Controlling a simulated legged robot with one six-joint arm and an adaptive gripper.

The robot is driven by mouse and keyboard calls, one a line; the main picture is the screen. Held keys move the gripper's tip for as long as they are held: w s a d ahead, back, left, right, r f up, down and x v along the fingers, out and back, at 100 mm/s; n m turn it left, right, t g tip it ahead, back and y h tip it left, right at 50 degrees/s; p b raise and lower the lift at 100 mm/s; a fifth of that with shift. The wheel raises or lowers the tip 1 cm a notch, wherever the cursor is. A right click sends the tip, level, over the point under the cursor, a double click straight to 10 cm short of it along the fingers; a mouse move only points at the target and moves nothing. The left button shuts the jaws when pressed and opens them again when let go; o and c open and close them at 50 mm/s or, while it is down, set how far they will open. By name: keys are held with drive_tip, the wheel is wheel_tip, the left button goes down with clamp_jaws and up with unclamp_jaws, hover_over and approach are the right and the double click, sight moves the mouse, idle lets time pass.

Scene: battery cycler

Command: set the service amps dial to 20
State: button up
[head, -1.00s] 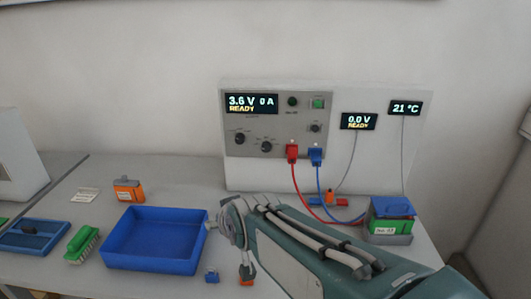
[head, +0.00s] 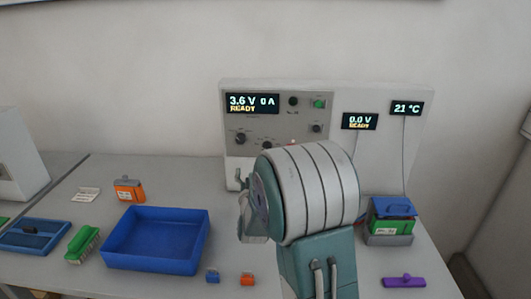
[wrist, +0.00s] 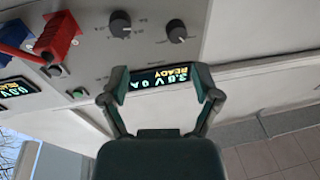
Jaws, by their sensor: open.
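The cycler's grey panel (head: 275,122) stands at the back of the bench, with a lit display (head: 252,103) reading 3.6 V, 0 A, READY. Two black dials sit below the display, a left one (head: 240,138) and a lower right one (head: 267,146). In the wrist view, turned about upside down, these dials show at the top (wrist: 176,28) (wrist: 120,22). Their labels and settings are too small to read. My gripper (wrist: 160,84) is open and empty, its fingertips framing the display, apart from both dials. In the head view my arm hides most of it.
A red plug (wrist: 60,35) and a blue plug (wrist: 18,35) are beside the dials. A blue tray (head: 155,262) and a green-and-blue battery holder (head: 392,218) flank my arm.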

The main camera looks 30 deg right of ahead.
sight(267, 147)
drive_tip(key=d+f+m+t+h, duration=0.1)
drive_tip(key=d+f+h, duration=0.2)
drive_tip(key=w+d+r+h, duration=0.1)
drive_tip(key=w+d+r, duration=0.2)
drive_tip(key=w+d, duration=0.3)
drive_tip(key=shift+w+d+r, duration=0.2)
drive_tip(key=shift+w+d, duration=0.15)
drive_tip(key=shift+w, duration=0.25)
clamp_jaws()
